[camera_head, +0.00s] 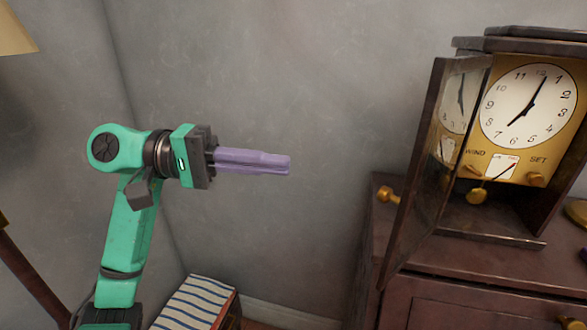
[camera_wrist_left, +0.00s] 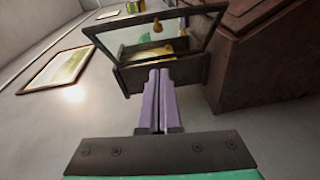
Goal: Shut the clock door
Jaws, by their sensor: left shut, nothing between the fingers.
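The clock (camera_head: 526,110) stands on a dark wooden cabinet at the right of the head view, with a white dial and a gold face plate. Its glass door (camera_head: 432,160) has a dark frame and a brass knob (camera_head: 388,195), and it stands open, swung out toward the left. My left gripper (camera_head: 288,164), with purple fingers, is shut and empty in the air left of the door, apart from it. In the left wrist view the fingers (camera_wrist_left: 158,75) point toward the open door (camera_wrist_left: 158,42). My right gripper is not in view.
The cabinet (camera_head: 480,275) carries the clock. A striped cushioned stool (camera_head: 200,303) is on the floor at lower middle. A lampshade (camera_head: 14,35) is at the upper left. A framed picture (camera_wrist_left: 57,68) hangs on the wall. Open air lies between gripper and door.

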